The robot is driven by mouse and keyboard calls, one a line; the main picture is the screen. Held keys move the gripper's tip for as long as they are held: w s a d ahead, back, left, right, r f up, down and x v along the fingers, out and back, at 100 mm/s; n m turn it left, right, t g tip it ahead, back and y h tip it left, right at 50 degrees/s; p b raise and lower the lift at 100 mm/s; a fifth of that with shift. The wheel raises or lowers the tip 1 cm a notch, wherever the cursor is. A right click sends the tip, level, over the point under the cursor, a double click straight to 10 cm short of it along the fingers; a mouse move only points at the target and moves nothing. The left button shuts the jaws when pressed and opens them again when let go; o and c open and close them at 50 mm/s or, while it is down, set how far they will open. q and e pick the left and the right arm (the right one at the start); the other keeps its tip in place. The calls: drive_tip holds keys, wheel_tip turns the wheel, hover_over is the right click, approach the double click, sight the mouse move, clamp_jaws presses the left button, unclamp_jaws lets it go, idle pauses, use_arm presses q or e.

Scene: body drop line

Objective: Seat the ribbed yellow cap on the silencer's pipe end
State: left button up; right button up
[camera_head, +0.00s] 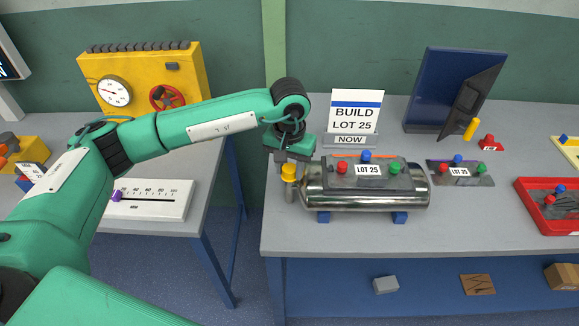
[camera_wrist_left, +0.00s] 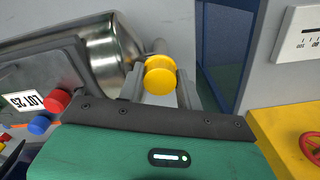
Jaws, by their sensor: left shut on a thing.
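The ribbed yellow cap (camera_head: 288,172) is at the left end of the shiny metal silencer (camera_head: 365,198), which lies on blue supports. My left gripper (camera_head: 292,157) comes down from above and is shut on the cap. In the left wrist view the cap (camera_wrist_left: 160,78) sits between the two grey fingers (camera_wrist_left: 160,88). My right gripper is not in view.
A grey plate with red, blue and green knobs (camera_head: 397,180) lies on the silencer. To the right are a similar plate (camera_head: 475,180), a red tray (camera_head: 530,222) and a dark blue panel (camera_head: 430,90). A BUILD LOT 25 sign (camera_head: 355,110) stands behind. The front bench edge is clear.

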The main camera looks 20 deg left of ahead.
use_arm(q)
drive_tip(key=o, duration=1)
drive_tip(key=shift+s+a, duration=0.1)
drive_tip(key=shift+a, duration=0.1)
drive_tip(key=shift+d, duration=0.2)
drive_tip(key=shift+d+r, duration=0.1)
drive_tip(key=shift+r, duration=0.65)
drive_tip(key=shift+d+r, duration=0.25)
drive_tip(key=shift+r, duration=0.45)
drive_tip(key=shift+a+r, duration=0.3)
drive_tip(key=shift+r, duration=0.6)
drive_tip(key=shift+r+p, duration=0.3)
drive_tip(key=shift+r, duration=0.35)
